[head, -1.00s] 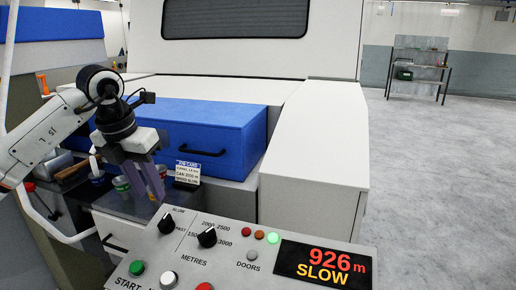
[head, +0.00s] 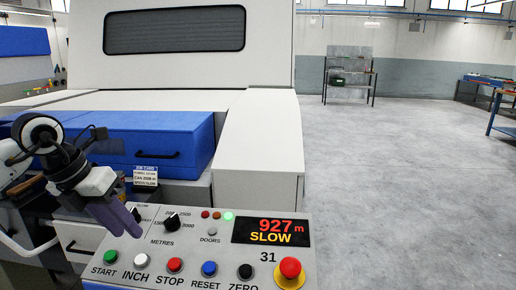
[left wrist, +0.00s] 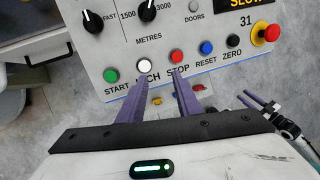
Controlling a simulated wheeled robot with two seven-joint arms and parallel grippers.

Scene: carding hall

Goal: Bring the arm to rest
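My left gripper (head: 126,226) hangs over the left part of the control panel (head: 205,246), with its purple fingers angled down. In the left wrist view its two fingers (left wrist: 158,76) stand apart with nothing between them. Their tips lie in front of the panel's lower edge, near the white INCH button (left wrist: 144,65) and the red STOP button (left wrist: 178,57). I cannot tell how far they are from the panel.
The panel carries a selector knob (head: 172,222), a red emergency button (head: 290,268) and a display (head: 270,231) reading 927 m SLOW. Behind it are a blue drawer front (head: 190,140) and a white machine (head: 262,150). The grey floor (head: 400,180) at right is clear.

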